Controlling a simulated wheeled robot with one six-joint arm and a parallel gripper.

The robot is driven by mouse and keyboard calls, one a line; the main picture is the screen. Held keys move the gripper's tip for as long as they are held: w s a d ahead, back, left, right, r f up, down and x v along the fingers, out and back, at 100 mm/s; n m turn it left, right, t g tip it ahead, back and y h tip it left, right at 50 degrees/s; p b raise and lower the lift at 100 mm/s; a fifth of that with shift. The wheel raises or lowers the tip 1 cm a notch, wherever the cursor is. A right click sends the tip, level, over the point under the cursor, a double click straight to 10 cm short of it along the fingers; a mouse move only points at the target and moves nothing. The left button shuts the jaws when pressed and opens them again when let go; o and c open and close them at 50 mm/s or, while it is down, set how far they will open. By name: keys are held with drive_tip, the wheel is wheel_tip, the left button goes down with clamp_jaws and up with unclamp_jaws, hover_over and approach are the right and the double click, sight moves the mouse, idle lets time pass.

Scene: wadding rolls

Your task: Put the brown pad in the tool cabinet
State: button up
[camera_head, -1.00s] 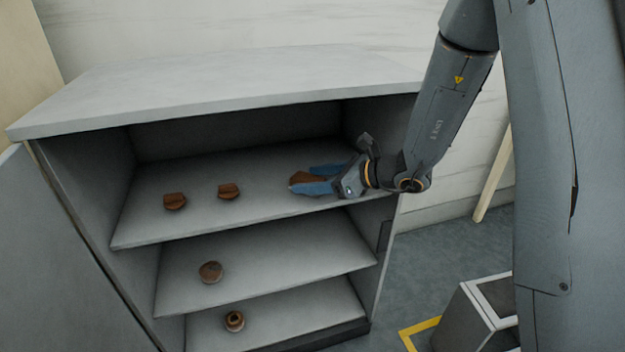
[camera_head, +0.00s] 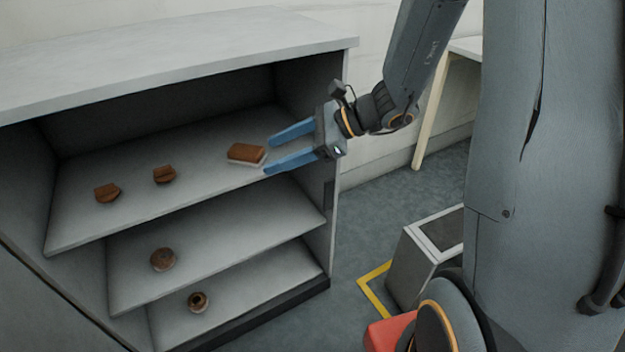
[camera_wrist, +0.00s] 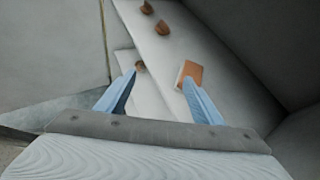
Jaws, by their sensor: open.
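The brown pad (camera_head: 246,152), a flat block with a pale underside, lies on the top shelf of the grey tool cabinet (camera_head: 200,42), near the shelf's right end. It also shows in the wrist view (camera_wrist: 191,72), just beyond the right fingertip. My gripper (camera_head: 268,156) has two blue fingers spread apart with nothing between them. In the wrist view my gripper (camera_wrist: 160,80) faces the shelves.
Two small brown pieces (camera_head: 108,192) (camera_head: 164,174) sit further left on the top shelf. A round brown roll (camera_head: 163,259) is on the middle shelf and a ring-shaped one (camera_head: 198,301) on the bottom shelf. A grey box (camera_head: 425,255) stands on the floor at right.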

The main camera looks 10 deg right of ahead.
drive_tip(key=s+a+r+n+g+h, duration=0.1)
drive_tip(key=s+a+n+g+h, duration=0.2)
drive_tip(key=s+n, duration=0.55)
drive_tip(key=s+d+r+n+h, duration=0.1)
drive_tip(key=s+d+n+h, duration=0.6)
drive_tip(key=s+n, duration=0.4)
drive_tip(key=n+h, duration=0.1)
drive_tip(key=n, duration=0.1)
drive_tip(key=shift+s+d+r+n+g, duration=0.15)
drive_tip(key=shift+d+r+n+g, duration=0.1)
drive_tip(key=shift+n+g, duration=0.15)
drive_tip(key=d+r+m+p, duration=0.2)
drive_tip(key=d+r+p, duration=0.4)
drive_tip(key=p, duration=0.7)
drive_tip(key=shift+s+d+r+h, duration=0.2)
drive_tip(key=shift+d+r+h, duration=0.2)
drive_tip(key=shift+d, duration=0.05)
drive_tip(key=shift+c, duration=0.2)
